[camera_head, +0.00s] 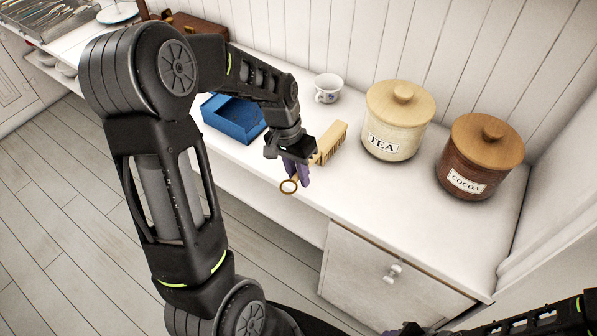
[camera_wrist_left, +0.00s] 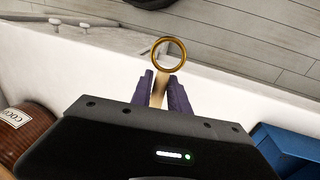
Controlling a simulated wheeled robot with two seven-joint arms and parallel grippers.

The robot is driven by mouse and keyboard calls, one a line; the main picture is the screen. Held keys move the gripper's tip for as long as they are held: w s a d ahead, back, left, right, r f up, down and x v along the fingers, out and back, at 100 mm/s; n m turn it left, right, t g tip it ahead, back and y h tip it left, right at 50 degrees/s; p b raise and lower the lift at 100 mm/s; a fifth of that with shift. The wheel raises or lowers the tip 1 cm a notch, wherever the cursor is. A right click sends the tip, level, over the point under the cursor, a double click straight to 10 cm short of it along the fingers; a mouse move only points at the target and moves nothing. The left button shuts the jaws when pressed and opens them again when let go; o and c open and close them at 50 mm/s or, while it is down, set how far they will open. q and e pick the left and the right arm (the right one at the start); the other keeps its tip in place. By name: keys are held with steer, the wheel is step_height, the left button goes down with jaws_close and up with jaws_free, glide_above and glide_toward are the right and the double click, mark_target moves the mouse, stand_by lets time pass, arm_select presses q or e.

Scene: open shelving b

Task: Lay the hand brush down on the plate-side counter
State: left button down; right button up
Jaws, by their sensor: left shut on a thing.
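The hand brush (camera_head: 331,141) has a pale wooden head with light bristles and a handle ending in a brass-coloured ring. My left gripper (camera_head: 297,173) is shut on its handle, with purple fingers on both sides. The ring sticks out past the fingertips, near the counter's front edge; it also shows in the left wrist view, with the hand brush handle (camera_wrist_left: 158,89) between the fingers (camera_wrist_left: 162,92). Whether the head touches the counter is unclear. A white plate (camera_head: 117,13) lies on the counter stretch at the upper left. My right gripper is barely visible at the bottom edge.
The white counter (camera_head: 425,222) bears a blue box (camera_head: 234,119), white cup (camera_head: 327,88), TEA jar (camera_head: 396,122) and COCOA jar (camera_head: 479,158). A brown case (camera_head: 190,24) stands near the plate. A rack (camera_head: 50,15) fills the far left corner. Bare counter lies before the jars.

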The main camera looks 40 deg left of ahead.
arm_select(q)
steer(key=shift+f, duration=0.45)
steer(key=c, duration=1.2)
jaws_free()
steer(key=shift+o, duration=0.2)
step_height(320, 180, up, 8)
steer(key=a+b, duration=0.1)
steer(key=shift+a+f, duration=0.15)
steer(key=shift+a, duration=0.1)
steer(key=shift+s, duration=0.15)
